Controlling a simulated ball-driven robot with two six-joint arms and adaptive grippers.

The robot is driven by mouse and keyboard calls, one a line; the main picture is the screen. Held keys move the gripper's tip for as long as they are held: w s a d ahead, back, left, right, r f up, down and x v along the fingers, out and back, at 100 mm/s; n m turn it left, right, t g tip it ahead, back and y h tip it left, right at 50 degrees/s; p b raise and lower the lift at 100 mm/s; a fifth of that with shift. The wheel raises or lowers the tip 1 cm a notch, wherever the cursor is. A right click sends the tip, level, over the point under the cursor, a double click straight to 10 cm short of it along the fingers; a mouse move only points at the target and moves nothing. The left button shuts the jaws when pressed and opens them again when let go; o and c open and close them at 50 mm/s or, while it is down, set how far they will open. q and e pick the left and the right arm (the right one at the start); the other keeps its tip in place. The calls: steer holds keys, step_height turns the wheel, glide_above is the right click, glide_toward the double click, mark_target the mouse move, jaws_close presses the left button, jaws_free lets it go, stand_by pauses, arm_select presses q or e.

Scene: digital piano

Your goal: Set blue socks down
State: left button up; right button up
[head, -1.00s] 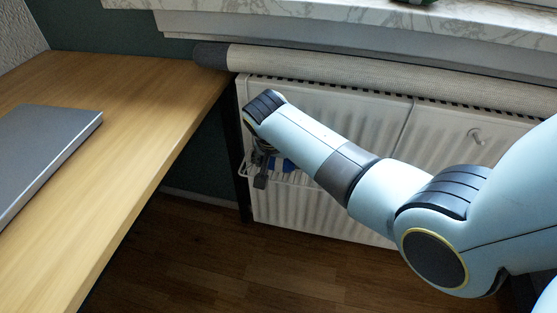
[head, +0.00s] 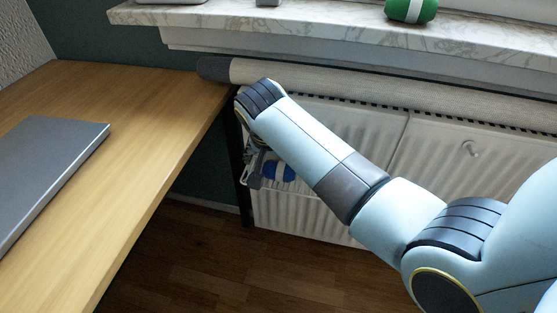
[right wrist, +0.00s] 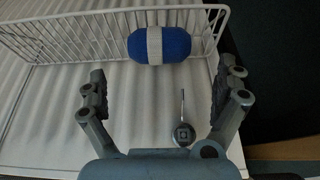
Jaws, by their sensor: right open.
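The blue socks (head: 279,171) are a rolled blue bundle with a white band, low in front of the white radiator. In the right wrist view the socks (right wrist: 177,45) rest at a white wire rack (right wrist: 78,29), beyond the fingertips and centred roughly between them. My right gripper (head: 252,174) is beside the socks in the head view, partly hidden by my wrist. In the right wrist view my right gripper (right wrist: 163,82) has its fingers wide apart with nothing between them. My left gripper is not in view.
A wooden desk (head: 130,130) with a closed grey laptop (head: 45,165) fills the left. A green roll (head: 411,10) with a white band lies on the marble sill (head: 320,28). The radiator (head: 440,160) stands behind my arm. A round metal part (right wrist: 183,133) shows below the socks.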

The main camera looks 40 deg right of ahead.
steer(key=p+v, duration=0.1)
steer(key=v, duration=0.4)
steer(key=s+f+n+g+y, duration=0.1)
steer(key=s+f+n, duration=0.2)
steer(key=s+f, duration=0.65)
steer(key=s+f+n+y, duration=0.1)
steer(key=s+f+n, duration=0.2)
steer(key=s+f, duration=0.7)
steer(key=s+d+f+n, duration=0.1)
steer(key=s+f, duration=0.3)
steer(key=s, duration=0.4)
steer(key=s+d+f+n, duration=0.1)
steer(key=s+f, duration=0.4)
steer(key=s, duration=0.4)
steer(key=s+d+f+n+g, duration=0.1)
steer(key=s+f, duration=0.3)
steer(key=s, duration=0.4)
steer(key=shift+s+d+f+n+y, duration=0.35)
steer(key=shift+s+d+n, duration=0.1)
steer(key=shift+n, duration=0.15)
